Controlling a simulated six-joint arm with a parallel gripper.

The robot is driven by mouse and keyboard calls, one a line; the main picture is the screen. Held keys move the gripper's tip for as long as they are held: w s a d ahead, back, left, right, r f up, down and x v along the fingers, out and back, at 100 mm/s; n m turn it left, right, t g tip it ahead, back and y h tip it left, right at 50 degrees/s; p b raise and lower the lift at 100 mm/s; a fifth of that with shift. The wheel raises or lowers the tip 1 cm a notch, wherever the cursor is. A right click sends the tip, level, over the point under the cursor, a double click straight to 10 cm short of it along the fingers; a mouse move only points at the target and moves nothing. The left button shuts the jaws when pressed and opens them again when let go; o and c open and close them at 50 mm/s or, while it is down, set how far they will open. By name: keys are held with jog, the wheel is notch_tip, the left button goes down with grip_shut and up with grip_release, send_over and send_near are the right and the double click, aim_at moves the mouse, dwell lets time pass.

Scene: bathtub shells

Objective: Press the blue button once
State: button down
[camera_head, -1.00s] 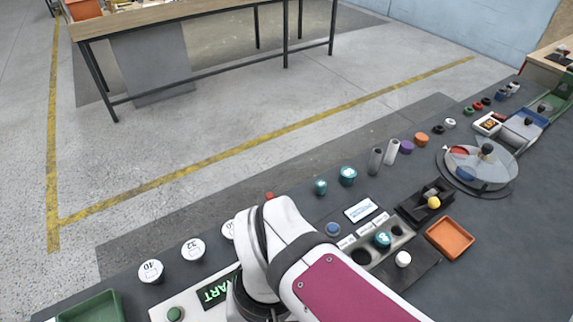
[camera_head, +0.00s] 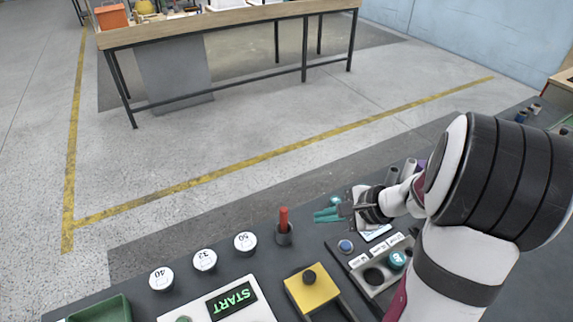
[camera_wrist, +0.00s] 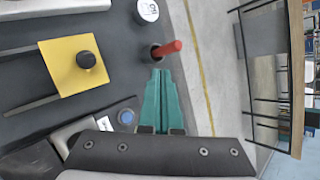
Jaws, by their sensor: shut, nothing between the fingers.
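The blue button (camera_head: 345,246) is a small round cap on a dark panel near the middle of the bench. It also shows in the wrist view (camera_wrist: 126,117), left of my fingers and close to their base. My gripper (camera_head: 318,214) is shut and empty, with teal fingers pointing left in the head view. In the head view its tips appear beyond the button and to its left, apart from it. In the wrist view the tips (camera_wrist: 162,75) point up toward the red peg (camera_wrist: 167,48).
The red peg (camera_head: 284,218) stands in a dark holder left of my fingertips. A yellow plate with a black knob (camera_head: 311,288), numbered white caps (camera_head: 205,260), a START display (camera_head: 234,300) and a green tray (camera_head: 102,309) lie left. A teal-capped piece (camera_head: 397,260) is right of the button.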

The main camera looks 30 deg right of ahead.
aim_at(350, 248)
jog(key=s+d+f+m+t+h, duration=0.1)
jog(key=s+d+f+m+h, duration=0.1)
jog(key=d, duration=0.6)
jog(key=shift+d+f+m, duration=0.3)
jog(key=shift+f+m, duration=0.4)
jog(key=shift+m, duration=0.1)
jog(key=shift+f, duration=4.4)
jog(key=shift+f, duration=0.15)
jog(key=shift+f, duration=0.25)
jog(key=shift+f, duration=0.45)
jog(key=shift+r, duration=0.85)
